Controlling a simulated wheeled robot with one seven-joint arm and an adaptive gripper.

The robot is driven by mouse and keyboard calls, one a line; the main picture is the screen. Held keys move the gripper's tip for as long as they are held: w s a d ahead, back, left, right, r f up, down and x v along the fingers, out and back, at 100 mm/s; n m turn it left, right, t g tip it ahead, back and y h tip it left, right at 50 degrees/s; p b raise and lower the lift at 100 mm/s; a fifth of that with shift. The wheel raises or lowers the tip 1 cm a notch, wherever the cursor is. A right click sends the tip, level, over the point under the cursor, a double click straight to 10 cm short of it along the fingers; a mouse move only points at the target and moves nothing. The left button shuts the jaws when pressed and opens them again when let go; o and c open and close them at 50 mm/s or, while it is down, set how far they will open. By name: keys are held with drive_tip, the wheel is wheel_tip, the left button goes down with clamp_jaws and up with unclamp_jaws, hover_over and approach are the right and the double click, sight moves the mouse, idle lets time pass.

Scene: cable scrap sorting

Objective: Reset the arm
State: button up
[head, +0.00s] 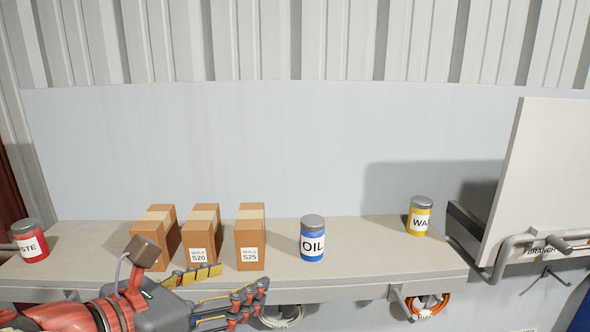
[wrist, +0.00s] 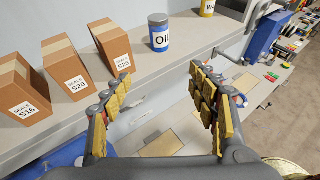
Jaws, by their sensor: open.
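My arm reaches in from the lower left of the head view, in front of the shelf. My gripper (head: 262,290) is at the shelf's front edge there, below the boxes. In the wrist view my gripper (wrist: 155,110) shows two yellow-padded fingers spread wide apart, with nothing between them. Below the gap lies a lower light surface with a tan rectangular patch (wrist: 162,145) on it.
The shelf (head: 370,255) holds three cardboard boxes, including S20 (head: 203,235) and S25 (head: 250,240). A blue OIL jar (head: 312,243), a yellow jar (head: 419,217) and a red jar (head: 31,242) also stand there. An orange cable coil (head: 430,305) hangs below. A white panel (head: 538,170) stands right.

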drive_tip(key=s+d+f+m+g+y+b, duration=0.1)
drive_tip(key=s+f+m+g+y+b, duration=0.3)
drive_tip(key=f, duration=0.6)
drive_tip(key=f+m+g+y+p, duration=0.1)
drive_tip(key=f+m, duration=0.4)
drive_tip(key=f, duration=0.5)
drive_tip(key=s+d+f+m+y+b, duration=0.1)
drive_tip(key=s+d+f+m+b, duration=0.1)
drive_tip(key=d+f+m+b, duration=0.8)
drive_tip(key=s+d+f+m+g+y+b, duration=0.1)
drive_tip(key=s+d+f+m+b, duration=0.1)
drive_tip(key=d+f+m+b, duration=0.8)
drive_tip(key=d+f+b, duration=0.2)
drive_tip(key=d+f, duration=0.5)
drive_tip(key=d, duration=0.1)
drive_tip(key=shift+m+b, duration=0.3)
drive_tip(key=shift+b, duration=0.1)
drive_tip(key=shift+f, duration=0.1)
